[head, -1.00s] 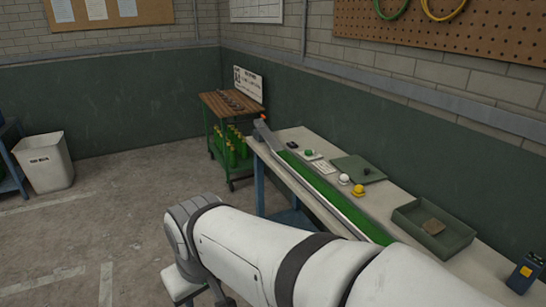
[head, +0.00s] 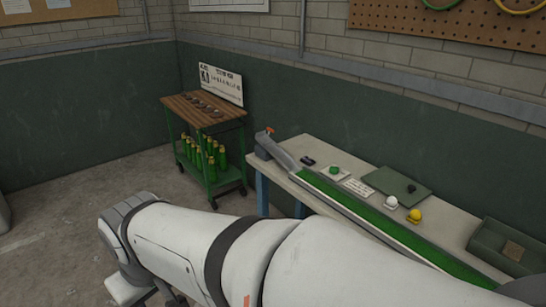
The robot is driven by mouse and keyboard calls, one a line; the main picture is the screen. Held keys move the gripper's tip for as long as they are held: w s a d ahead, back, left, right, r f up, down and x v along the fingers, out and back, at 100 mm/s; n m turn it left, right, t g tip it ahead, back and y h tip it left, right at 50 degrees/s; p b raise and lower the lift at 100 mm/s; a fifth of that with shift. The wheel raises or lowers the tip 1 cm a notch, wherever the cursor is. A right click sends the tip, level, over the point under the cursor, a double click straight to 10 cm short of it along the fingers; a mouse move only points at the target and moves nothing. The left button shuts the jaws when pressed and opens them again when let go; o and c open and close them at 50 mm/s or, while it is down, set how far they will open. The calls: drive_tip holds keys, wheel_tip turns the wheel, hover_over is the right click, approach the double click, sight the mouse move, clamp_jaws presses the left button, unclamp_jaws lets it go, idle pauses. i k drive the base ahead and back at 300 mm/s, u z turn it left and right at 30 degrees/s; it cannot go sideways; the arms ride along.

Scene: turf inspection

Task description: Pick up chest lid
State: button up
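A flat green panel with a small dark knob (head: 397,184) lies on the workbench against the wall; it looks like the chest lid. An open green box (head: 508,247), perhaps the chest, stands on the bench to its right, with a brown piece inside, and is cut by the picture's right edge. My white arm crosses the foreground, well apart from the panel, and bends down at the lower left. My gripper's fingers do not show.
A narrow green turf ramp (head: 345,205) runs along the bench's front. A white ball (head: 391,203) and yellow ball (head: 415,216) sit between ramp and panel. A green cart (head: 211,150) with several green bottles stands at the bench's far end. Floor at left is clear.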

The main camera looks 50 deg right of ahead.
sight(408, 193)
drive_tip(key=i, duration=1.25)
drive_tip(key=z, duration=1.45)
drive_tip(key=k, duration=0.1)
drive_tip(key=z, duration=2.3)
drive_tip(key=i, duration=1.5)
drive_tip(key=z, duration=0.1)
